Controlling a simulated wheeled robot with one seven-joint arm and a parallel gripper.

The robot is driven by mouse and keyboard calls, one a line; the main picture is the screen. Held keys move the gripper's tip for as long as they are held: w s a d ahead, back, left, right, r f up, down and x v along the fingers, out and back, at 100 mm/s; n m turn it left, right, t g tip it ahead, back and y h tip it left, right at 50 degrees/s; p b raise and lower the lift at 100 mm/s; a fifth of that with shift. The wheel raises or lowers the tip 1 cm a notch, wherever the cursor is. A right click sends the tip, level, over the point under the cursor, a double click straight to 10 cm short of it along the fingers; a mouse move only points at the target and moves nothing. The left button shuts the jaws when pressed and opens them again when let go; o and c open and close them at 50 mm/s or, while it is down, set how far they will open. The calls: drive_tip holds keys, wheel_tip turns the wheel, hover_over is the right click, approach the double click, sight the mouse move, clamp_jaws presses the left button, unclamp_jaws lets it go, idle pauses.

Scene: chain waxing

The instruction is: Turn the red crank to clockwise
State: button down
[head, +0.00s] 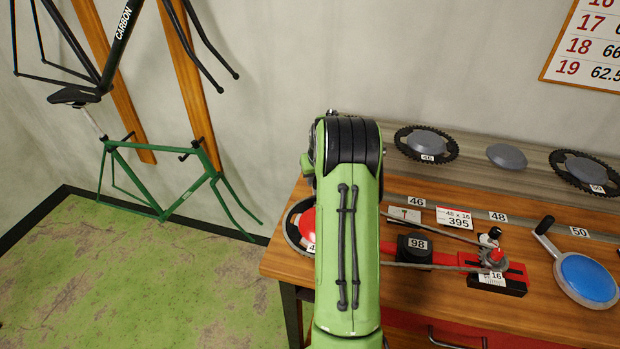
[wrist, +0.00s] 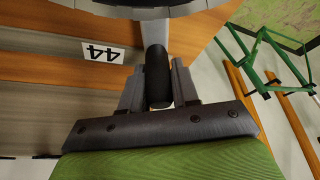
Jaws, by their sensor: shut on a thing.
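The red crank (head: 307,224) is at the left end of the bench in the head view, a red disc in a dark ring, mostly hidden behind my green arm. In the wrist view its black handle (wrist: 157,90) stands between the two grey fingers of my gripper (wrist: 158,72), which is shut on it. A grey crank lever (wrist: 155,28) runs from the handle up to the curved rim at the top edge. The gripper itself is hidden in the head view.
A blue crank (head: 587,278) lies at the bench's right. A red chain fixture (head: 445,258) and a black block marked 98 (head: 415,247) stand right of my arm. Chainrings (head: 426,144) line the back shelf. A green bike frame (head: 165,205) hangs on the left.

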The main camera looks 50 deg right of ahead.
drive_tip(key=shift+s+d+m+h+b, duration=0.3)
drive_tip(key=shift+s+d+m+h, duration=0.2)
drive_tip(key=shift+s+d+m, duration=0.7)
drive_tip(key=shift+s+d+m+g+h+b, duration=0.2)
drive_tip(key=shift+s+d+m+g, duration=0.15)
drive_tip(key=shift+s+m, duration=0.35)
drive_tip(key=shift+s+d+m+g+h+b, duration=0.1)
drive_tip(key=shift+s+d+m+g+b, duration=0.15)
drive_tip(key=shift+s+d+m, duration=0.45)
drive_tip(key=shift+s+d+m+g+b, duration=0.2)
drive_tip(key=shift+s+m+g+b, duration=0.2)
drive_tip(key=shift+s+m, duration=0.95)
drive_tip(key=shift+m+g+h, duration=0.3)
drive_tip(key=shift+m+g, duration=0.2)
drive_tip(key=shift+m, duration=0.45)
drive_tip(key=shift+s+d+b, duration=0.15)
drive_tip(key=shift+s+b, duration=0.25)
drive_tip(key=shift+s, duration=1.75)
drive_tip(key=c, duration=0.9)
unclamp_jaws()
